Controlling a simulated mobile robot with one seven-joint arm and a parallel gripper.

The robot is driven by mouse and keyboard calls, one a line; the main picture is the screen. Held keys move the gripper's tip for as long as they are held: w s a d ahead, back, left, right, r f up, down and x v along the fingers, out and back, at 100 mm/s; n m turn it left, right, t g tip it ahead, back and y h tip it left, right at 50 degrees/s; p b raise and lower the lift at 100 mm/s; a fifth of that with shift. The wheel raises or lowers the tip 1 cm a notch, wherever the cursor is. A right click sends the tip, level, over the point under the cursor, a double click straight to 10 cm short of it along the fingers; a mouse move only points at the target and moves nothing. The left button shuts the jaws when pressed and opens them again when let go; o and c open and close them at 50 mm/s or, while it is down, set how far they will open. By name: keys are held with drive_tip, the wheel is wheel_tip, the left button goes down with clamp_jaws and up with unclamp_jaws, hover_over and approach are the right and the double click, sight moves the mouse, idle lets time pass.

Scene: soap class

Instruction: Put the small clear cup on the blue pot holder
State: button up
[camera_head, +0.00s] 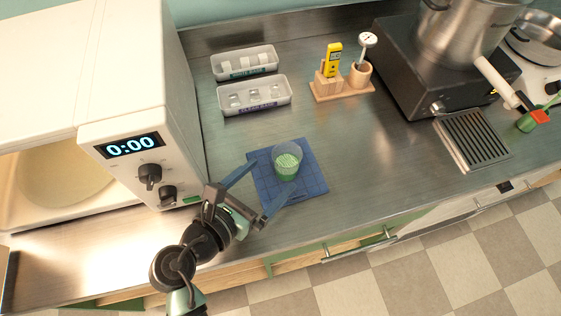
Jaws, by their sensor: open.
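The small clear cup (287,160) stands upright on the blue pot holder (312,179), a little above its middle in the view. It has green content, with paler bits at the top. The pot holder lies flat on the steel counter. My gripper (261,190) is open, with its two dark fingers spread apart over the left and lower edges of the pot holder. The fingers are on the near left side of the cup and appear apart from it. The gripper hides part of the pot holder's lower left corner.
A microwave (140,130) with its door open stands at the left. Two white trays (253,98) and a wooden stand (342,90) with a yellow tool are at the back. A dark hot plate (400,70) bears a steel pot (462,35). The counter right of the pot holder is clear.

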drive_tip(key=v, duration=0.4)
drive_tip(key=w+r+m+t+y, duration=0.25)
drive_tip(key=w+r+m, duration=0.45)
drive_tip(key=r, duration=0.5)
drive_tip(key=w+r+m+t+y, duration=0.25)
drive_tip(key=w+r+m, duration=0.45)
drive_tip(key=r, duration=0.4)
drive_tip(key=s+d+r+m+t+y, duration=0.1)
drive_tip(key=s+d+r+m+t, duration=0.1)
drive_tip(key=r, duration=0.8)
drive_tip(key=s+d+r+m+t, duration=0.2)
drive_tip(key=s+r+m+t, duration=0.3)
drive_tip(key=r+m, duration=0.3)
drive_tip(key=s+d+r+m+t+y, duration=0.1)
drive_tip(key=s+r+m, duration=0.4)
drive_tip(key=r, duration=0.9)
drive_tip(key=d+t, duration=0.1)
drive_tip(key=t, duration=0.1)
drive_tip(key=shift+s+t+y, duration=0.25)
drive_tip(key=shift+t+y, duration=0.05)
drive_tip(key=shift+d+f, duration=0.1)
